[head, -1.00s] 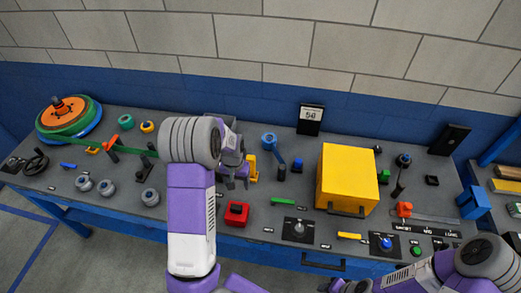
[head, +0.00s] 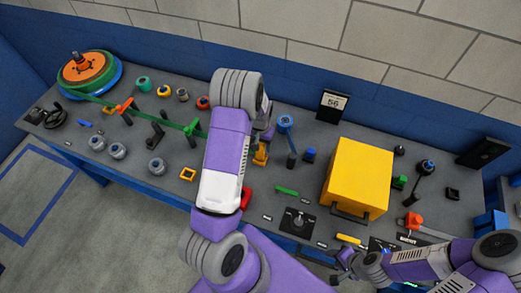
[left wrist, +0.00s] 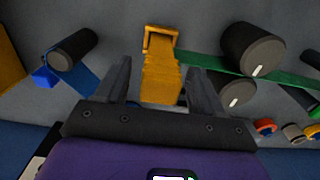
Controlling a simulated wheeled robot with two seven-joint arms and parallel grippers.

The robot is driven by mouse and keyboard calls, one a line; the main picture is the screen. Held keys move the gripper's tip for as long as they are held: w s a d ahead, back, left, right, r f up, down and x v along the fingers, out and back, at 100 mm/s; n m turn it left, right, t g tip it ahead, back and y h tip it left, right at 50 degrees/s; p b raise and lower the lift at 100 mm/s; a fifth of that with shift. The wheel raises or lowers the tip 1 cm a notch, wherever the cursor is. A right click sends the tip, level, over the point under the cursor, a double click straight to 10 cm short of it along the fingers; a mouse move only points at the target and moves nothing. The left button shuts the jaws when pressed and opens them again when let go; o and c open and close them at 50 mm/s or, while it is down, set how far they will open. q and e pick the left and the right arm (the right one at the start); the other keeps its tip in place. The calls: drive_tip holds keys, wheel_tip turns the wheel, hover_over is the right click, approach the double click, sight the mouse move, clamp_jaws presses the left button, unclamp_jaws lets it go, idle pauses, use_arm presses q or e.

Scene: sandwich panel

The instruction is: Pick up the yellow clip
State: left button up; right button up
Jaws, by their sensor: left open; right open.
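In the left wrist view the clip (left wrist: 161,78) lies between the two dark fingers of my left gripper (left wrist: 160,85), with a gap visible on each side. My left gripper (head: 264,136) is open over the clip in the head view, partly hidden by my own arm. My right gripper (head: 343,264) is open and empty at the bench's front edge, far from the clip.
A large yellow box (head: 358,178) stands to the right. A green strap (head: 160,119) runs left towards a wheel (head: 87,73). A red block (head: 246,196) is partly hidden by my arm.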

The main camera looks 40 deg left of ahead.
use_arm(q)
drive_tip(key=shift+f, duration=0.25)
drive_tip(key=c, duration=1.1)
drive_tip(key=shift+r, duration=0.1)
wheel_tip(320, 180, up, 10)
drive_tip(key=shift+f, duration=0.1)
drive_tip(key=shift+r, duration=0.55)
drive_tip(key=shift+f, duration=0.15)
